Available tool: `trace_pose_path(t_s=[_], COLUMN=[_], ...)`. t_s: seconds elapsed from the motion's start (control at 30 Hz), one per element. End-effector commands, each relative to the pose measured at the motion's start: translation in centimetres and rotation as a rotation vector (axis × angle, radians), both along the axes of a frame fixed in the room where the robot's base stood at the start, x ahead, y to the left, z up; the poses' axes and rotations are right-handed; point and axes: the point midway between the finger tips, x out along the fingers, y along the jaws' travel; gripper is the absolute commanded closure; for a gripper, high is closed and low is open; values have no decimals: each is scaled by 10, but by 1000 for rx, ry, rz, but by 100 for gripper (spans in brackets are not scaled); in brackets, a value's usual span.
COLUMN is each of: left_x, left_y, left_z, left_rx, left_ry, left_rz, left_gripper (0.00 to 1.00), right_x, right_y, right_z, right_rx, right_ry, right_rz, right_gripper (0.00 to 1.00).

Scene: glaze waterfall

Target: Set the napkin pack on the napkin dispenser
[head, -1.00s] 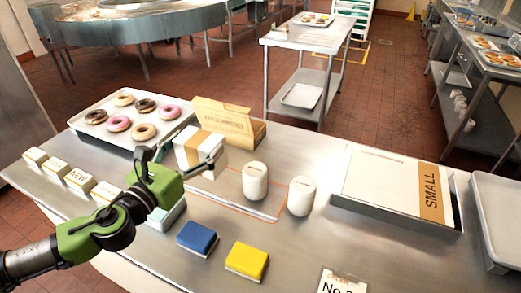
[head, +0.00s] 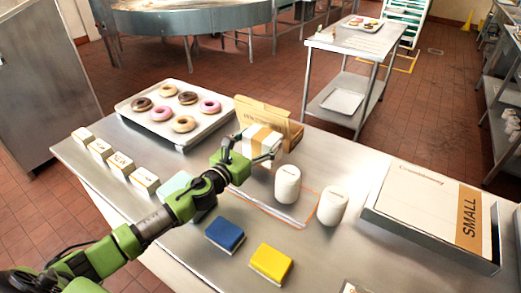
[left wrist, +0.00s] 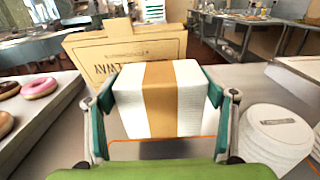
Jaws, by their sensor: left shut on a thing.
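The napkin pack (head: 262,141) is a white block with a brown paper band. It also fills the middle of the left wrist view (left wrist: 125,105). My left gripper (head: 252,160) is shut on it, with one finger on each side, in front of the open cardboard box. Whether the pack clears the counter is hard to tell. A pale teal block (head: 173,184) lies partly behind my left arm; I cannot tell whether it is the napkin dispenser, and no other thing clearly shows as one. My right gripper is not in view.
The cardboard box (head: 290,133) stands just behind the pack. Two white round stacks (head: 287,184) stand to its right, by an orange outline on the counter. A donut tray (head: 140,126) is left. Blue (head: 225,235) and yellow (head: 271,264) blocks lie in front.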

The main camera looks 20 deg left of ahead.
Motion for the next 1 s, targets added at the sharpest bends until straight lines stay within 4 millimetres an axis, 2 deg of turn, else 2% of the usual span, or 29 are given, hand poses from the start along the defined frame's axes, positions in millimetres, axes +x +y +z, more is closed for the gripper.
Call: trace_pose_path(t_s=[0.13,0.33,0.77,0.8,0.83,0.87,1.0], left_x=[8,8,8,7,7,7,7], left_y=[-1,-1,0,0,0,0,0], left_z=[-11,-37,-43,-43,-42,-42,-42], left_rx=[-4,-6,0,0,0,0,0], left_ry=[1,2,0,1,1,1,1], left_rz=[1,1,0,0,0,0,0], left_gripper=[52,52,52,19,11,7,7], right_x=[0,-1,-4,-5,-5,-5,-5], right_y=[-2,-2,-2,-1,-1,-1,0], right_z=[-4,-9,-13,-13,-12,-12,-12], right_rx=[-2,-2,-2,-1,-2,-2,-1], right_ry=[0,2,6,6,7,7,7], right_rz=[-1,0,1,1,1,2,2], right_gripper=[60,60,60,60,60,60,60])
